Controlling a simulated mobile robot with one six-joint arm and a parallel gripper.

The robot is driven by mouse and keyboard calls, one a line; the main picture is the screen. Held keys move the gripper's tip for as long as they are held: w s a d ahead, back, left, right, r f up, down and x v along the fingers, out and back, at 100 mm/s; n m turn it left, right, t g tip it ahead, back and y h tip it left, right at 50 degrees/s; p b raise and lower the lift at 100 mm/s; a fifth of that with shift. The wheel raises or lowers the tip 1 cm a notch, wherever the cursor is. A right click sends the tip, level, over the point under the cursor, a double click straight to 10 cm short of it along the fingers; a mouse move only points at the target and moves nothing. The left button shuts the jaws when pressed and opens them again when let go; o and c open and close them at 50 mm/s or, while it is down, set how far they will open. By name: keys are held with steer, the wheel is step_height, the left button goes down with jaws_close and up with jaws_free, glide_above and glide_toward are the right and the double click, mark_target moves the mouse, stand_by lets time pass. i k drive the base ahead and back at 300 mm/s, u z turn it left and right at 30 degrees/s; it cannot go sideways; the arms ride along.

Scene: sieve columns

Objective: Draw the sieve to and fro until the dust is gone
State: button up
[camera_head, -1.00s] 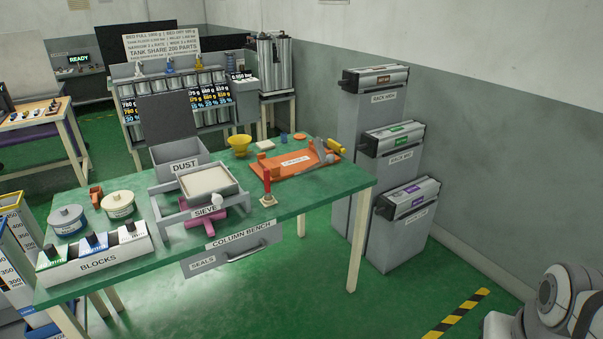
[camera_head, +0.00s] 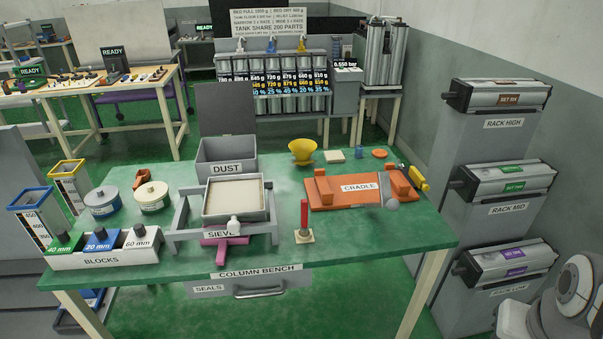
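The sieve (camera_head: 236,198) is a grey square tray with a pale, flat fill, set in a grey frame (camera_head: 184,211) on the green bench. A white knob (camera_head: 234,227) is on its front. Behind it stands the grey dust box (camera_head: 226,156), labelled DUST, with a tall dark panel upright at its back. Whether dust is in the pale fill cannot be told. Part of my arm (camera_head: 565,300) shows at the lower right corner, away from the bench. My gripper's fingers are not in view.
A magenta piece (camera_head: 226,246) lies under the sieve's front. A red-handled tool (camera_head: 304,222) stands to its right, before the orange cradle (camera_head: 350,190). Blocks (camera_head: 104,251) and round tins (camera_head: 152,197) are at left, a yellow funnel (camera_head: 302,151) behind. Racks (camera_head: 500,180) stand at right.

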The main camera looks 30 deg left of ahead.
mark_target(232, 201)
steer(key=u, duration=0.65)
steer(key=i, duration=1)
steer(key=u, duration=0.65)
steer(key=k, duration=0.85)
steer(key=u, duration=0.15)
steer(key=i, duration=0.85)
steer(key=z, duration=0.1)
